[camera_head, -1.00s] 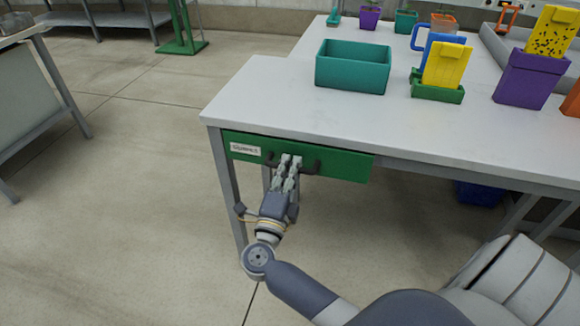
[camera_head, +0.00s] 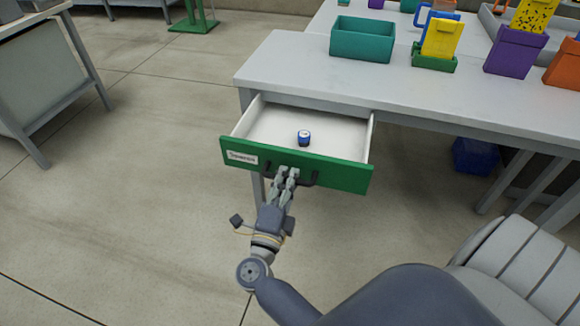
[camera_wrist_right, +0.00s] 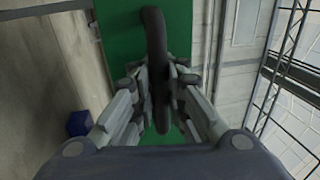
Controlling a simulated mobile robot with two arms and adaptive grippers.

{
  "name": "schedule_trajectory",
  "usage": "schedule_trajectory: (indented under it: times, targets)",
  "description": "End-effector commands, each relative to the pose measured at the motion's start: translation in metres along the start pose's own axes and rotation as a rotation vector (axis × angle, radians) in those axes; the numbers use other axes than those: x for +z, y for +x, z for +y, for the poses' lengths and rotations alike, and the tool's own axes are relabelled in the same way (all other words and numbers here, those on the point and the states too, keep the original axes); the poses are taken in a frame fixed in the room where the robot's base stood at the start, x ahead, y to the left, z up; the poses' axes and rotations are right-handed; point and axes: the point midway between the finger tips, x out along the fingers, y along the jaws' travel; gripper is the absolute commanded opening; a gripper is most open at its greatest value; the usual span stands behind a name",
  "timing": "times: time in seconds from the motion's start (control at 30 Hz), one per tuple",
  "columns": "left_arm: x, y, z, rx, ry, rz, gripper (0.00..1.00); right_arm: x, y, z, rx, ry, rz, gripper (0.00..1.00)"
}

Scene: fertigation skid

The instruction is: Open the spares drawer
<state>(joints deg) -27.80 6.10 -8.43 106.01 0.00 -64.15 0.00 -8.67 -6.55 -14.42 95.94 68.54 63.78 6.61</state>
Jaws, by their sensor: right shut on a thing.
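The spares drawer (camera_head: 345,177) has a green front with a white label and is pulled out from under the grey table. Its white inside shows, with one small blue and white round item (camera_head: 304,138) in it. My right gripper (camera_head: 287,175) is shut on the dark drawer handle (camera_head: 308,180) at the middle of the front. In the right wrist view the handle (camera_wrist_right: 154,50) runs between the fingers (camera_wrist_right: 162,108), with the green front behind it. My left gripper is not in view.
The table (camera_head: 290,58) carries a teal bin (camera_head: 361,40), a yellow card in a green tray (camera_head: 433,60) and a purple pot (camera_head: 508,52). A blue crate (camera_head: 475,156) stands under the table. The floor left of the drawer is clear.

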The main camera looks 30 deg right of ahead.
Motion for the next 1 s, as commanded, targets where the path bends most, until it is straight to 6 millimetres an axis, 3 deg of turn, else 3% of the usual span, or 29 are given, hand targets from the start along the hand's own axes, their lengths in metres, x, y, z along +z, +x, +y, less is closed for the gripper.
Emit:
schedule_trajectory:
  times: [0.3,0.7,0.73,0.8,1.0]
  targets:
    - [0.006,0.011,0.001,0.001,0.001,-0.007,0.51,0.000,-0.023,-0.002,0.005,-0.001,0.000,0.00]
    - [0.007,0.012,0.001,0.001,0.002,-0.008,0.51,-0.001,-0.025,-0.002,0.005,-0.001,0.000,0.00]
    - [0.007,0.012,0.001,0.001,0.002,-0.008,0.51,-0.001,-0.025,-0.002,0.006,-0.001,0.000,0.14]
    - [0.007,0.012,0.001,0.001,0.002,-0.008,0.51,-0.001,-0.025,-0.002,0.005,-0.001,0.000,0.30]
    - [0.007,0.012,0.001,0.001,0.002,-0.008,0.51,0.000,-0.024,-0.003,0.002,0.000,0.000,0.33]
